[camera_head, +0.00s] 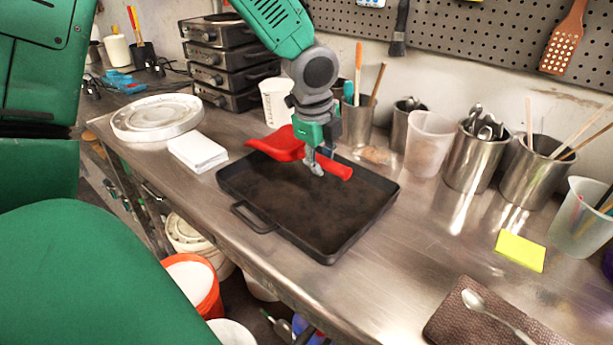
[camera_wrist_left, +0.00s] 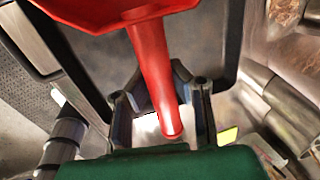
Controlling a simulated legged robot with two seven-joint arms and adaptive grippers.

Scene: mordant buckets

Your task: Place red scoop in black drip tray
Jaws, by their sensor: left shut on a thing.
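The red scoop (camera_head: 281,144) is held by its handle in my left gripper (camera_head: 320,165), which is shut on it. The scoop's bowl points left and its handle end sticks out to the right of the fingers. In the left wrist view the red scoop (camera_wrist_left: 152,62) runs from the top edge down between the fingers of my left gripper (camera_wrist_left: 160,108). The black drip tray (camera_head: 290,215) lies on the metal bench below, and the scoop is over its far side. I cannot tell whether the scoop touches the tray. My right gripper is not in view.
Metal cups with utensils (camera_head: 470,160) and a clear plastic cup (camera_head: 428,148) stand behind and right of the tray. White cloths (camera_head: 198,152) and a round white lid (camera_head: 157,117) lie to the left. A yellow note (camera_head: 520,250) and a spoon (camera_head: 497,315) lie at right.

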